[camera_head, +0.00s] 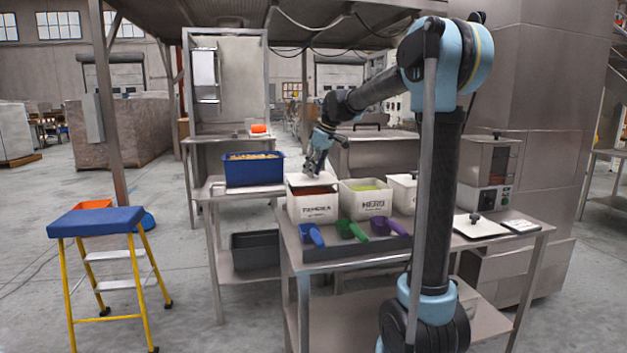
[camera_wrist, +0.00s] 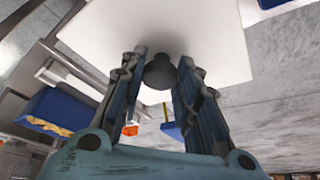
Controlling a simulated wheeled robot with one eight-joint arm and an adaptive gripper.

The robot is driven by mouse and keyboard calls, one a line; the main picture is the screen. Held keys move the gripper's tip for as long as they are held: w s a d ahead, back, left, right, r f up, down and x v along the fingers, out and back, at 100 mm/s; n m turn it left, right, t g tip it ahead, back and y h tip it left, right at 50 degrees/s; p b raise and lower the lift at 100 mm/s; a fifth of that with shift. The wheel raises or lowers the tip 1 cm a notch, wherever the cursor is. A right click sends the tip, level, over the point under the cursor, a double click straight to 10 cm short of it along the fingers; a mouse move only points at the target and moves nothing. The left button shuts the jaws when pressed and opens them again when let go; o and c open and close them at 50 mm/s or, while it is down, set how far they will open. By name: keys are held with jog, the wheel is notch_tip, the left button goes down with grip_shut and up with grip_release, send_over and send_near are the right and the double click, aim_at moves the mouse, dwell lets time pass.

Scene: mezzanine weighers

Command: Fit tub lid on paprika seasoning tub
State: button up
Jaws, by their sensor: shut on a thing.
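The paprika seasoning tub (camera_head: 313,208) is white with dark lettering and stands at the left end of the near table. Red-brown seasoning (camera_head: 314,190) shows at its open top. The white tub lid (camera_head: 303,179) is just above the tub, toward its back edge; I cannot tell if they touch. My gripper (camera_head: 313,172) is over the tub, shut on the lid's dark knob. In the wrist view the lid (camera_wrist: 190,40) spreads out beyond the fingers, and its round knob (camera_wrist: 160,72) sits between the fingertips. The tub is not visible there.
The HERB tub (camera_head: 366,205) with green contents stands right of the paprika tub, and another white tub (camera_head: 402,194) beyond it. Blue (camera_head: 312,235), green (camera_head: 350,230) and purple (camera_head: 386,226) scoops lie in front. Another lid (camera_head: 481,227) lies at right. A blue crate (camera_head: 254,172) stands behind left.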

aim_at(313, 178)
jog(key=shift+f, duration=1.7)
jog(key=shift+f, duration=0.1)
jog(key=o, duration=1.1)
jog(key=v, duration=1.2)
jog(key=shift+s, duration=0.1)
